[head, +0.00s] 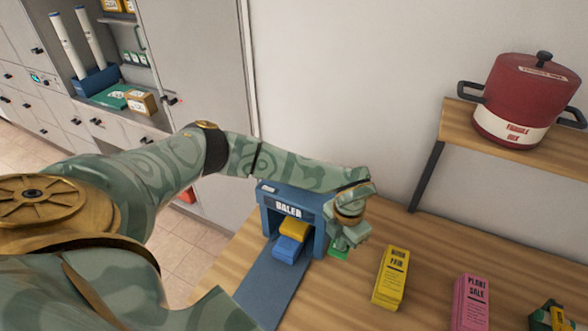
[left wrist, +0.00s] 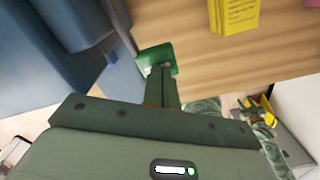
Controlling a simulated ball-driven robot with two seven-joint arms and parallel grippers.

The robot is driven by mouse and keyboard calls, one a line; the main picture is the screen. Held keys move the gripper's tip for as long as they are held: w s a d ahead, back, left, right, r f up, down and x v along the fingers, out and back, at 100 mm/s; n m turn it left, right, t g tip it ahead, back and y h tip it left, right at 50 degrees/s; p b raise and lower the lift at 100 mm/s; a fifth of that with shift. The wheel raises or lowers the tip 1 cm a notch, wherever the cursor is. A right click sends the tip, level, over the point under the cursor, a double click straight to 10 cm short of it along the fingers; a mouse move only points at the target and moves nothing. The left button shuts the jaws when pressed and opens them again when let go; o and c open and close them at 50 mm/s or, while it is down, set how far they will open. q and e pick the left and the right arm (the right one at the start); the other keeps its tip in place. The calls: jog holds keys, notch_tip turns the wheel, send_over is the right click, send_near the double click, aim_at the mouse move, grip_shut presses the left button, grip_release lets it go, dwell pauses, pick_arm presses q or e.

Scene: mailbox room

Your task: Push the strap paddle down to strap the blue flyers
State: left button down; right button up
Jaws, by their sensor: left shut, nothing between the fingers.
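The blue baler (head: 322,235) stands on the wooden table against the wall. A blue flyer bundle (head: 287,249) lies in its opening, with a yellow block (head: 295,230) behind and slightly above it. The green strap paddle (head: 338,253) sticks out at the baler's right side, partly hidden by my left gripper (head: 346,239). In the left wrist view the paddle (left wrist: 152,54) is right at the shut, empty fingertips (left wrist: 161,72); I cannot tell whether they press on it. My right gripper (head: 548,317) seems to show at the lower right edge, its fingers unclear.
A blue chute (head: 268,287) runs from the baler toward the front. A yellow book fair stack (head: 391,277) and a pink plant sale stack (head: 470,302) stand to the right. A red pot (head: 525,95) sits on a raised shelf (head: 460,120). Bare table lies between baler and yellow stack.

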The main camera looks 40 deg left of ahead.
pick_arm(q)
jog(key=shift+f, duration=0.1)
jog(key=shift+f+b, duration=0.4)
jog(key=shift+f, duration=0.1)
dwell(0.6)
notch_tip(320, 180, up, 11)
jog(key=p, duration=0.9)
jog(key=shift+p, duration=0.3)
jog(key=shift+w, duration=0.1)
